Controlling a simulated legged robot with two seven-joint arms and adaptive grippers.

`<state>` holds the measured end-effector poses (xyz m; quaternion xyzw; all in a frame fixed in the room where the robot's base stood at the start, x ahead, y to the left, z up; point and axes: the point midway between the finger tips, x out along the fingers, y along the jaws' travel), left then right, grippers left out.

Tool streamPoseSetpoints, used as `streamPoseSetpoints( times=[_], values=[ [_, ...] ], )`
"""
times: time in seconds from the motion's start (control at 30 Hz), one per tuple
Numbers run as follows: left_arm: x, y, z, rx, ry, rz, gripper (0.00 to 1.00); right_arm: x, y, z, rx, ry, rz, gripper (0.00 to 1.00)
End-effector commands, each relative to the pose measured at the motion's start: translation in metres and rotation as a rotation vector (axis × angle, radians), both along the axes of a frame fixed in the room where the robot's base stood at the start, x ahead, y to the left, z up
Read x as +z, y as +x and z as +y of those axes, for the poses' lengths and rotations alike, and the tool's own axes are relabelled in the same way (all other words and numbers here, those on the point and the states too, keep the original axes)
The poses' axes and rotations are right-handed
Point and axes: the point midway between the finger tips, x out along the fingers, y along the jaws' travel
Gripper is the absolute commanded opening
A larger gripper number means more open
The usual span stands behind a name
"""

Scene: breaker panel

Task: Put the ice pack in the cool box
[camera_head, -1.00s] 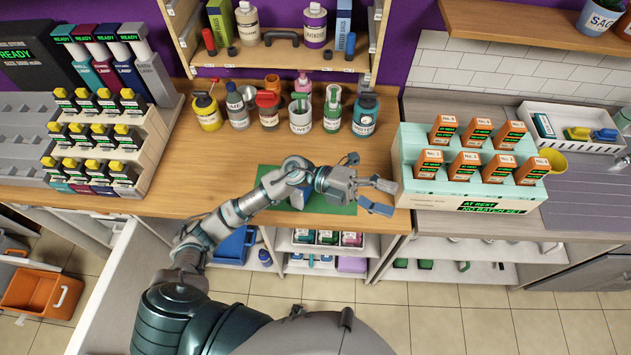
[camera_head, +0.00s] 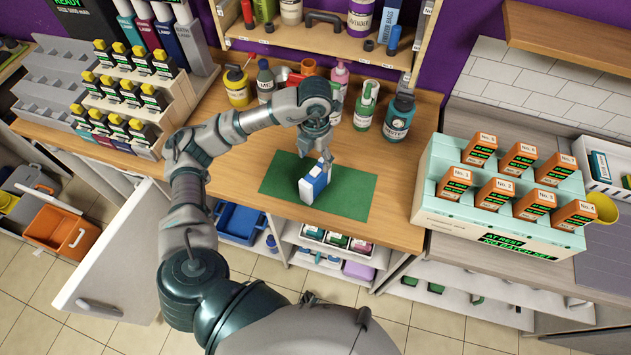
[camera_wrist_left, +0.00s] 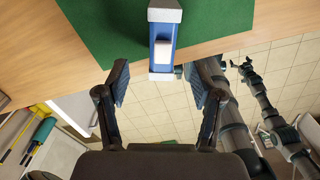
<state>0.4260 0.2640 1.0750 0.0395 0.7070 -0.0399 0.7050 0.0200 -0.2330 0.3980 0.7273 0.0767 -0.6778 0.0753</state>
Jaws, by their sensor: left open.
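A blue-and-white block (camera_head: 315,182), which looks like the ice pack, stands upright on a green mat (camera_head: 352,198) on the wooden counter. My left gripper (camera_head: 317,156) is open and points down at the top of the block, very close to it. In the left wrist view the block (camera_wrist_left: 163,38) lies ahead, between the lines of the two open fingers. No grip on it shows. I cannot pick out the cool box for certain. A jointed arm of mine (camera_wrist_left: 270,108) shows in the left wrist view; its claw-like end is too small to read.
Bottles and jugs (camera_head: 364,108) stand behind the mat. A mint rack (camera_head: 450,212) with orange cartons stands to the right, a stepped rack of black-and-yellow items (camera_head: 130,95) to the left. A blue bin (camera_head: 240,222) sits below the counter, beside an open white door (camera_head: 125,262).

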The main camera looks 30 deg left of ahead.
Motion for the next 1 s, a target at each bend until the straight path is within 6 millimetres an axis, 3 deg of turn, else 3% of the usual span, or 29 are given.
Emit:
streamPoseSetpoints(
  times=[0.13,0.37,0.63,0.93,1.0],
  values=[
    [-0.027,-0.001,0.001,0.001,0.0,0.001,0.67,0.002,0.003,-0.007,0.001,-0.008,-0.003,1.0],
    [-0.045,-0.001,0.001,-0.001,-0.003,-0.001,0.67,0.004,0.005,-0.015,0.0,-0.017,-0.007,1.0],
    [-0.085,-0.002,0.0,-0.001,-0.003,0.0,0.67,0.01,0.007,-0.015,0.0,-0.018,-0.009,1.0],
    [-0.093,-0.002,-0.001,-0.002,-0.002,-0.002,0.67,0.01,0.007,-0.003,-0.003,-0.003,-0.01,1.0],
    [-0.093,-0.002,-0.001,-0.002,-0.002,-0.002,0.52,0.01,0.007,-0.002,-0.002,-0.002,-0.01,1.0]
  ],
)
